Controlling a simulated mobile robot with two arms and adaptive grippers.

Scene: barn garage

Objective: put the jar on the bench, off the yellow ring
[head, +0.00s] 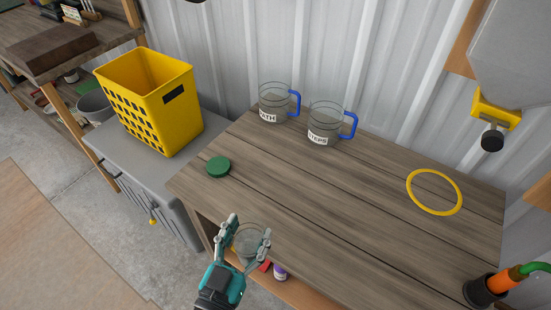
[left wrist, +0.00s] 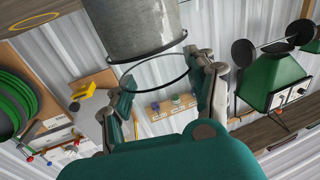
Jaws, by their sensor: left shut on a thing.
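The jar (head: 248,241) is clear glass with grey contents, held in my left gripper (head: 250,228) by the bench's front edge. In the left wrist view the jar (left wrist: 140,28) shows upside down, its rim between the fingers of my left gripper (left wrist: 166,72). Whether the jar is over the bench top or just in front of it is hard to tell. The yellow ring (head: 434,192) lies flat and empty on the right part of the wooden bench (head: 330,200). The ring also shows in the left wrist view (left wrist: 34,21). My right gripper is out of view.
A green lid (head: 218,166) lies at the bench's left end. Two labelled glass jugs, one left (head: 274,103) and one right (head: 325,122), stand along the back with blue handles. A black cup (head: 482,291) with tools stands front right. The bench's middle is clear.

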